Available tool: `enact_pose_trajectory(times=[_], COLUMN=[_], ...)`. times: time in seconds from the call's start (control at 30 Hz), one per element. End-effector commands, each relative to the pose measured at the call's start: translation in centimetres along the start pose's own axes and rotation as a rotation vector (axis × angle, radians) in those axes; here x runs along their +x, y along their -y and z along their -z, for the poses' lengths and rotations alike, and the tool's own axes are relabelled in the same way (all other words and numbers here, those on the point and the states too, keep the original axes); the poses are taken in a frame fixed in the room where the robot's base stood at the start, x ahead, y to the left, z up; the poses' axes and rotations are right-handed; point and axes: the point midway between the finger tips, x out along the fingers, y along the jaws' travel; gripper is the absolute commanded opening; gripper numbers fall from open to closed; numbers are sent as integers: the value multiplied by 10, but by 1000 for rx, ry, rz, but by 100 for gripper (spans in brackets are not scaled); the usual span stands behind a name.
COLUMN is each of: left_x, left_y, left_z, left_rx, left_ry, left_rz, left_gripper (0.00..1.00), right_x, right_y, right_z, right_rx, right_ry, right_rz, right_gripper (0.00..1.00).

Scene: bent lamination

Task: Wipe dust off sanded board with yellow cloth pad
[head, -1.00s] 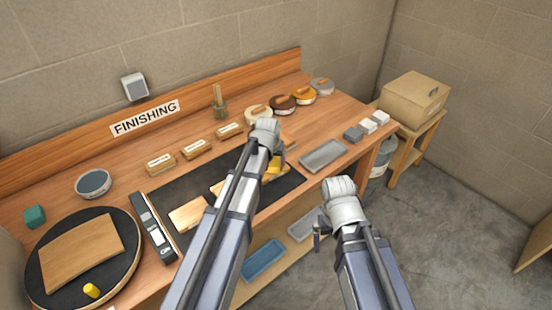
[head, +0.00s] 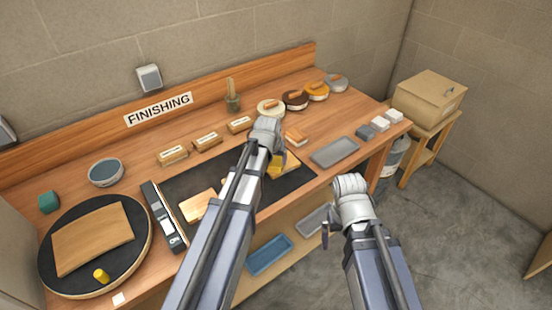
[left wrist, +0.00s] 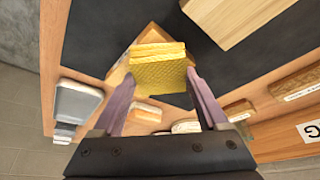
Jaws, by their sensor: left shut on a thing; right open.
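The yellow cloth pad (left wrist: 158,66) is between the fingers of my left gripper (left wrist: 160,80), which is shut on it. In the left wrist view the pad lies over a light wooden board (left wrist: 119,72) on the black mat, and the board's corners show around it. Whether the pad presses on the board I cannot tell. In the head view my left forearm hides most of this board, and a bit of the yellow pad (head: 276,167) shows beside the wrist. No dust can be made out. My right gripper (head: 326,236) is open and empty, in front of the bench's front edge.
Another light board (head: 198,204) lies on the black mat (head: 183,188). A dark turntable (head: 140,243) with a curved board stands at left. Labelled blocks (head: 206,142) and round tins (head: 296,99) line the back. A grey tray (head: 335,152) is at right.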

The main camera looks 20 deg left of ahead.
Motion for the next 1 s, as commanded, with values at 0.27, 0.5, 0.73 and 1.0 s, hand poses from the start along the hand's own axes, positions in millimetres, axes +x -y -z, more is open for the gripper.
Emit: enact_pose_trajectory(times=[0.27,0.5,0.73,1.0], left_x=[-9,-32,-52,-55], left_y=[2,1,0,0], left_z=[2,12,21,22], left_rx=[0,0,0,0], left_ry=[7,4,3,3], left_rz=[4,2,2,2], left_gripper=[32,32,32,32], right_x=[-10,-34,-56,-59], right_y=[-1,-3,-5,-6], right_z=[-1,-2,-3,-4], right_rx=[0,0,0,0], right_ry=[0,0,0,0], right_rz=[0,0,0,0], right_gripper=[100,100,100,100])
